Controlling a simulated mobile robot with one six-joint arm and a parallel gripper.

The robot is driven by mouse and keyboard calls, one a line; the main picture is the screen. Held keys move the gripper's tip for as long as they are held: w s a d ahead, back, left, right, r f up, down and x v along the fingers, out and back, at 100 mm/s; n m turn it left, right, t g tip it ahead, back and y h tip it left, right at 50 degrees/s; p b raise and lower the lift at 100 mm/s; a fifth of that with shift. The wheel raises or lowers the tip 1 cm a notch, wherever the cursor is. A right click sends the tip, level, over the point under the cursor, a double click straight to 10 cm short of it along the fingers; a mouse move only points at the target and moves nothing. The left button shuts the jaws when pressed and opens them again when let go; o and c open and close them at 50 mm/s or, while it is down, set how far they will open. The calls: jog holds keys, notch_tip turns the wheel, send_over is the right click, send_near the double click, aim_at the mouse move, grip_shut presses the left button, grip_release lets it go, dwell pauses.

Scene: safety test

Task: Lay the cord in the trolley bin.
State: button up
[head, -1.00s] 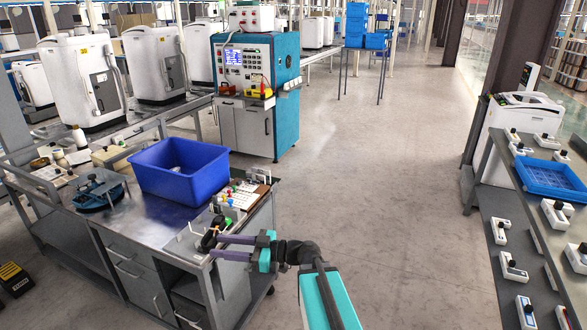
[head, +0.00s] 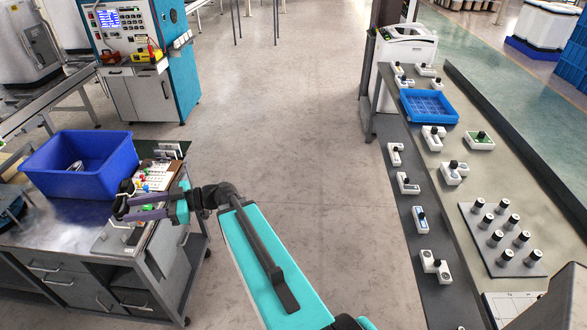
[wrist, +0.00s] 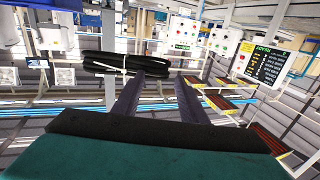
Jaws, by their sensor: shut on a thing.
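The black cord (head: 123,199) is a coiled bundle held at my gripper's fingertips. In the wrist view the cord (wrist: 108,64) shows as long black loops with a white tie around them. My gripper (head: 124,208) has purple fingers and is shut on the cord; it also shows in the wrist view (wrist: 160,76). The blue bin (head: 98,176) stands on the trolley top (head: 62,212), left of and behind my gripper. A small grey thing (head: 75,166) lies inside it. My gripper is over the trolley's right end, outside the bin.
A board with coloured knobs (head: 155,175) lies right of the bin. A teal cabinet (head: 172,60) stands behind. A bench (head: 480,185) with white devices and a blue tray (head: 430,107) runs along the right. The floor between is clear.

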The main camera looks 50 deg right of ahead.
notch_tip(320, 180, up, 4)
jog(key=p, duration=0.3)
jog(key=shift+d, duration=0.1)
dwell(0.4)
